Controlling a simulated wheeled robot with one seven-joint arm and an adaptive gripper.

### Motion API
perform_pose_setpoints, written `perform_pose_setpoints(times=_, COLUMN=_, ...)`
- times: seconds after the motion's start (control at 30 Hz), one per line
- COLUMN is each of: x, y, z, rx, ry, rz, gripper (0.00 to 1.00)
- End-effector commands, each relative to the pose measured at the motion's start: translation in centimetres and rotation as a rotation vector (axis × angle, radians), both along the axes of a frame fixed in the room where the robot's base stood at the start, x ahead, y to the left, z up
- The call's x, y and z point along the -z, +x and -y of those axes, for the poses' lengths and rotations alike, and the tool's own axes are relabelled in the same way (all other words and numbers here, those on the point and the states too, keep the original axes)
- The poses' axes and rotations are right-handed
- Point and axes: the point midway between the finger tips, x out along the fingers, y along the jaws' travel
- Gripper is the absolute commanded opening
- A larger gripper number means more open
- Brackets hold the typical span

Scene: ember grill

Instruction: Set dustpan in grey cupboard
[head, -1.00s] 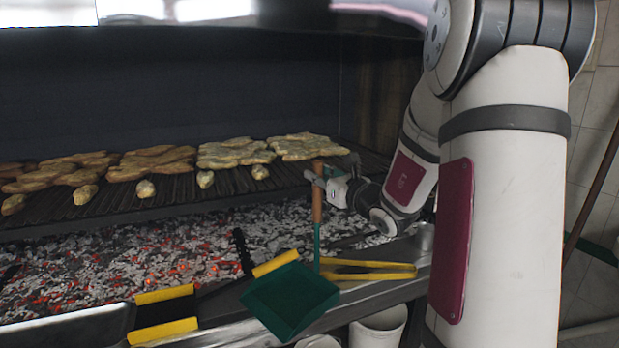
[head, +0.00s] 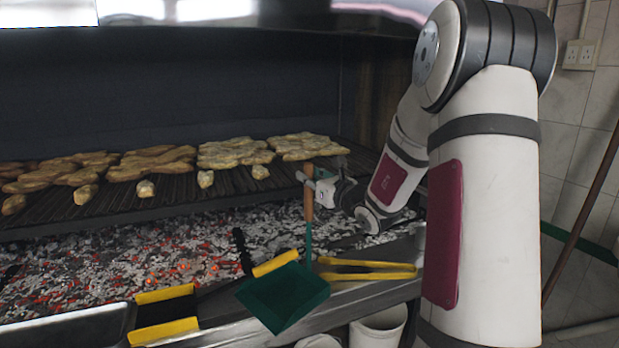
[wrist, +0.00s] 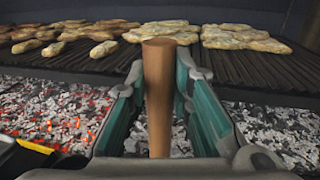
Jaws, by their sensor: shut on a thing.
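The dustpan (head: 284,297) has a dark green pan and a long upright handle with a brown wooden grip. My gripper (head: 309,180) is shut on the wooden grip near its top, and the pan hangs below, in front of the grill's metal ledge. In the wrist view the brown handle (wrist: 158,95) stands upright between the two fingers of my gripper (wrist: 160,88). Whether the pan touches the ledge, I cannot tell. No grey cupboard can be made out in either view.
Glowing coals (head: 180,255) lie under a grate with flat pieces of food (head: 235,152). Yellow-handled tongs (head: 368,270) and black-and-yellow tools (head: 165,312) lie along the ledge (head: 345,298). White buckets (head: 378,328) stand below. A brown pole (head: 583,222) leans at the right wall.

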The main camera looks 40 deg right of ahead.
Motion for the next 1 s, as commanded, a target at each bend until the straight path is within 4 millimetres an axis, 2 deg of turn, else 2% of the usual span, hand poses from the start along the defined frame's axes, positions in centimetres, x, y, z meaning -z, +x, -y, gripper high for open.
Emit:
perform_pose_setpoints(times=0.1, x=0.2, y=0.1, z=0.0, rx=0.0, ry=0.0, rz=0.003, gripper=0.0)
perform_pose_setpoints(times=0.13, x=0.3, y=0.0, z=0.0, rx=0.0, ry=0.0, rz=0.0, gripper=0.25)
perform_pose_setpoints(times=0.2, x=0.2, y=0.0, z=0.0, rx=0.0, ry=0.0, rz=0.0, gripper=0.4)
perform_pose_setpoints(times=0.63, x=-0.1, y=-0.4, z=0.0, rx=0.001, ry=-0.001, rz=0.0, gripper=0.4)
perform_pose_setpoints(times=0.77, x=0.0, y=-2.3, z=-0.1, rx=0.003, ry=0.0, rz=-0.001, gripper=0.4)
perform_pose_setpoints(times=1.0, x=0.0, y=-7.4, z=-0.4, rx=0.003, ry=-0.001, rz=0.0, gripper=0.4)
